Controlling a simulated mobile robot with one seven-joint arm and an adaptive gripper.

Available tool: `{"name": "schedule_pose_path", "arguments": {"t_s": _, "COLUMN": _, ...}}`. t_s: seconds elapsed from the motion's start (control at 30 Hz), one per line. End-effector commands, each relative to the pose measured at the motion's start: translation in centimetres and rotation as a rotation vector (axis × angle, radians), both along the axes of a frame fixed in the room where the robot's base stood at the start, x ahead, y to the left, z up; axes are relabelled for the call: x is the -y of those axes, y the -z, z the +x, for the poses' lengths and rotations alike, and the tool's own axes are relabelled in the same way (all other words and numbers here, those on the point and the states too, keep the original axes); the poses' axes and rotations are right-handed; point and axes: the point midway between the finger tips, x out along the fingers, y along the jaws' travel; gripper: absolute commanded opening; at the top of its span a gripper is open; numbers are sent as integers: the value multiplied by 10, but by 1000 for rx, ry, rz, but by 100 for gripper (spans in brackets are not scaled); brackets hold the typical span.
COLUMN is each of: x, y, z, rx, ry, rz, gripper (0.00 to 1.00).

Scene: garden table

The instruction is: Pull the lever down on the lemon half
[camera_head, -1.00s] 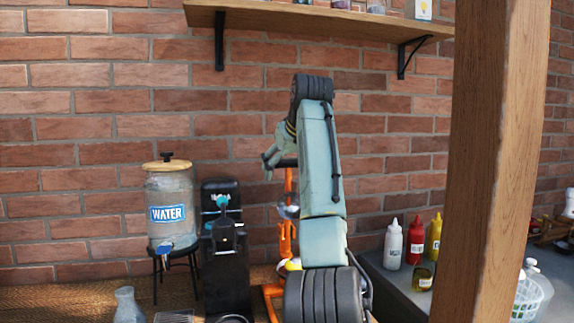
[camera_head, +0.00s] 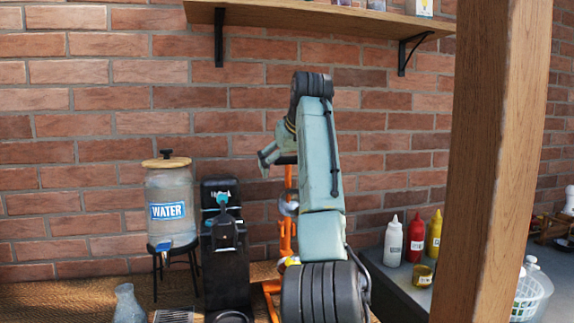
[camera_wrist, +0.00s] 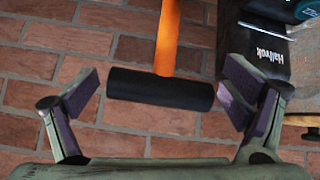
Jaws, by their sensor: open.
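The orange juice press (camera_head: 286,232) stands on the wooden table, partly hidden behind my arm. Its orange lever (camera_wrist: 167,45) ends in a black cylindrical handle (camera_wrist: 160,89). In the wrist view the handle lies crosswise between the fingers of my open gripper (camera_wrist: 160,94). The right fingertip is very close to the handle's end; I cannot tell if they touch. A gap shows on the left. In the head view my gripper (camera_head: 268,158) is at the top of the press. A bit of yellow (camera_head: 291,261), perhaps the lemon half, shows low on the press, mostly hidden.
A black coffee machine (camera_head: 223,250) and a water dispenser (camera_head: 167,190) stand left of the press. A glass carafe (camera_head: 128,305) is at front left. Sauce bottles (camera_head: 415,238) stand on the grey counter at right. A wooden post (camera_head: 490,160) rises in front; a shelf (camera_head: 320,20) hangs above.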

Motion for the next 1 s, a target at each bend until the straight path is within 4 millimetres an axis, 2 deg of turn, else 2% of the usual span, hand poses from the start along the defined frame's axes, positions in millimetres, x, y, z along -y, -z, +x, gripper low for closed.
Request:
{"name": "schedule_pose_path", "arguments": {"t_s": 0.2, "x": 0, "y": -2, "z": -1, "rx": 3, "ry": 0, "rz": 0, "gripper": 94}}
{"name": "schedule_pose_path", "arguments": {"t_s": 0.33, "x": 3, "y": -12, "z": -9, "rx": 6, "ry": 0, "rz": 1, "gripper": 94}}
{"name": "schedule_pose_path", "arguments": {"t_s": 0.7, "x": 20, "y": -65, "z": -60, "rx": 4, "ry": 1, "rz": 1, "gripper": 94}}
{"name": "schedule_pose_path", "arguments": {"t_s": 1.0, "x": 27, "y": -84, "z": -80, "rx": 0, "ry": 0, "rz": 0, "gripper": 94}}
